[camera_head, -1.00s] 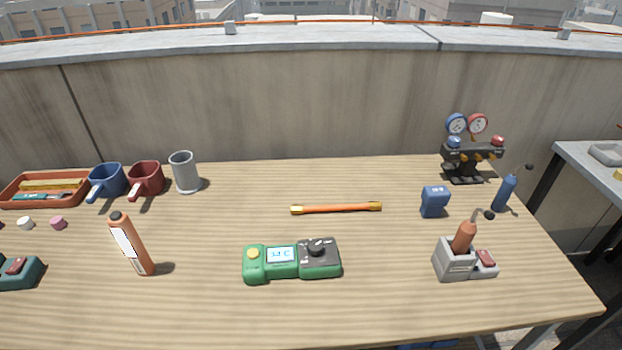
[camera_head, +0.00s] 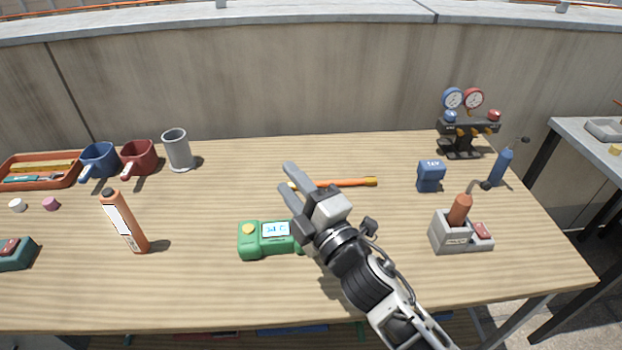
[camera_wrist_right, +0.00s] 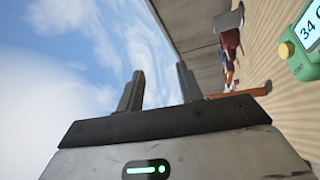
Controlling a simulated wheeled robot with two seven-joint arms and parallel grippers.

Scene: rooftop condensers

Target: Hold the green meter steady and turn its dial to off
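The green meter (camera_head: 252,240) lies on the table at the middle front. Its lit screen (camera_head: 276,229) and yellow button (camera_head: 248,229) show, while my right gripper and arm hide its right part with the dial in the head view. My right gripper (camera_head: 287,182) is above the table, just over and behind the meter's right part, its two fingers apart and empty. In the right wrist view the open fingers (camera_wrist_right: 158,88) point toward sky and wall, and the meter (camera_wrist_right: 304,50) shows at the upper right edge, with its dial out of frame. My left gripper is in no view.
An orange rod (camera_head: 345,182) lies behind the gripper. Mugs (camera_head: 139,158) and a tray (camera_head: 10,185) are at the back left. A grey holder (camera_head: 450,238), blue block (camera_head: 431,176) and gauge set (camera_head: 461,135) are at the right.

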